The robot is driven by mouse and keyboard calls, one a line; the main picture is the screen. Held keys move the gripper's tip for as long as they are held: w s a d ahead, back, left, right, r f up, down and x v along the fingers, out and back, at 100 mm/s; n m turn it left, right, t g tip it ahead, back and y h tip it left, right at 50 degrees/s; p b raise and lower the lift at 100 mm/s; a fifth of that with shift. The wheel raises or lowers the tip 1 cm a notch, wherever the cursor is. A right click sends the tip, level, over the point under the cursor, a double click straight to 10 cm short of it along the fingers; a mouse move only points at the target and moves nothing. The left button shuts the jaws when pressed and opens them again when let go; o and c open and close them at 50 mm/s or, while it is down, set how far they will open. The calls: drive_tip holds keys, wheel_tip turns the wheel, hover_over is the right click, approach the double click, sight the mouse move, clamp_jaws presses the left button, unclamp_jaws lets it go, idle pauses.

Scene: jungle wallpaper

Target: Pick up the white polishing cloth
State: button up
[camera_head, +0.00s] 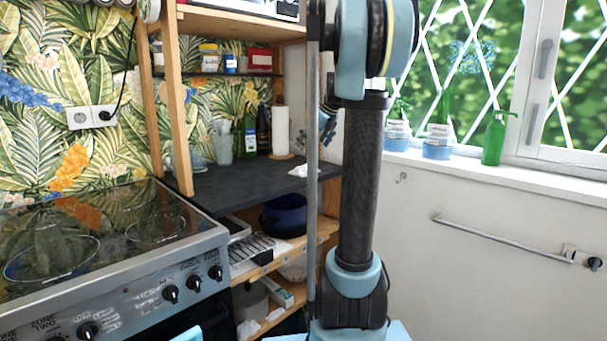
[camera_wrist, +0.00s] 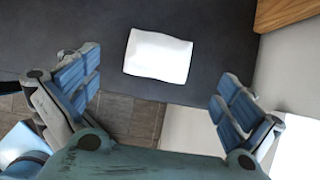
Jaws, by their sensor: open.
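The white polishing cloth (camera_wrist: 158,55) lies on a dark worktop (camera_wrist: 225,35) in the wrist view, as a small, slightly crumpled rectangle close to the worktop's edge. In the head view a small white patch that looks like the same cloth (camera_head: 303,171) lies at the right front of the dark worktop (camera_head: 240,185). My gripper (camera_wrist: 160,80) is open and empty in the wrist view. Its two blue-padded fingers are spread wide to the left and right, and the cloth lies beyond them, apart from both. In the head view my arm hides most of the gripper.
A paper towel roll (camera_head: 282,131), bottles (camera_head: 263,130) and a glass (camera_head: 222,142) stand at the worktop's back. A wooden post (camera_head: 174,100) rises at its left, beside the stove (camera_head: 110,240). A shelf with jars (camera_head: 230,62) hangs above. A blue bowl (camera_head: 287,211) sits below.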

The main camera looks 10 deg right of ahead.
sight(305, 163)
drive_tip(key=x, duration=0.4)
drive_tip(key=shift+w+a+f, duration=0.1)
drive_tip(key=shift+f, duration=0.15)
drive_tip(key=shift+d+x, duration=0.1)
drive_tip(key=shift+x, duration=1.3)
drive_tip(key=shift+d+x, duration=0.15)
drive_tip(key=shift+x, duration=1.25)
drive_tip(key=shift+f, duration=0.1)
drive_tip(key=c, duration=0.9)
drive_tip(key=shift+o, duration=0.2)
